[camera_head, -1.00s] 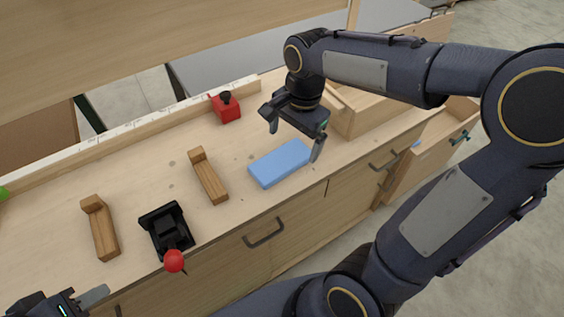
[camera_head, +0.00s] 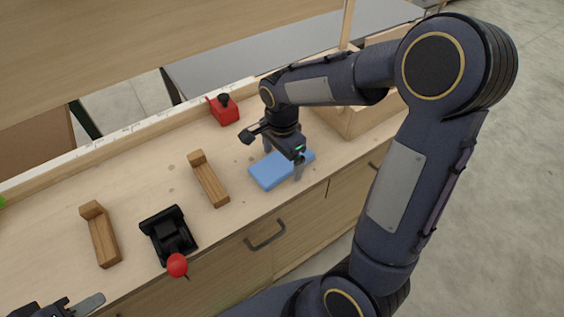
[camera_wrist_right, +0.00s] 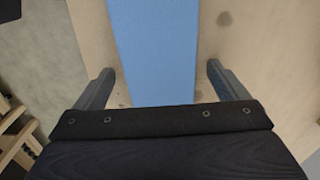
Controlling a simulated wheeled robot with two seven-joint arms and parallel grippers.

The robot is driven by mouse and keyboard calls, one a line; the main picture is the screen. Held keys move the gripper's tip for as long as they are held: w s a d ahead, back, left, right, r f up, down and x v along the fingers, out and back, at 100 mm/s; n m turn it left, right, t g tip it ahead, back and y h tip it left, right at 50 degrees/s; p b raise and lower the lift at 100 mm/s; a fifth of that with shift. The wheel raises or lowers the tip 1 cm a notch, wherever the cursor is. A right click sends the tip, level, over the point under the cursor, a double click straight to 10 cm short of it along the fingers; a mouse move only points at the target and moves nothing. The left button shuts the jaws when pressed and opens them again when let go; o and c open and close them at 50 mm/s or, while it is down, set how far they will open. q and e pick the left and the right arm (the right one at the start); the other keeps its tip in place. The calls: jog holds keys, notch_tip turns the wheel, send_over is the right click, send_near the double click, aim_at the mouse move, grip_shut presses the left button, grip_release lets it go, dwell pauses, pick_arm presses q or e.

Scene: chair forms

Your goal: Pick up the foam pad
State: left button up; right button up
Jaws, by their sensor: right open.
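The foam pad (camera_head: 266,173) is a flat light blue block lying on the wooden bench top near its front edge. My right gripper (camera_head: 283,162) is over the pad with its fingers pointing down, one on each long side. In the right wrist view the pad (camera_wrist_right: 154,50) runs between the two open fingers of the gripper (camera_wrist_right: 158,85), with a gap on both sides. My left gripper (camera_head: 75,308) is only partly in view at the lower left corner, apart from the pad; its jaw opening cannot be made out.
Left of the pad lie two brown wooden L-shaped pieces (camera_head: 211,184) (camera_head: 103,238). A black holder (camera_head: 168,235) and a red ball (camera_head: 177,265) are at the front edge. A red block with a black knob (camera_head: 223,110) stands behind. A wooden box (camera_head: 345,122) is to the right.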

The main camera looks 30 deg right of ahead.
jog(key=shift+c, duration=0.3)
jog(key=c, duration=1)
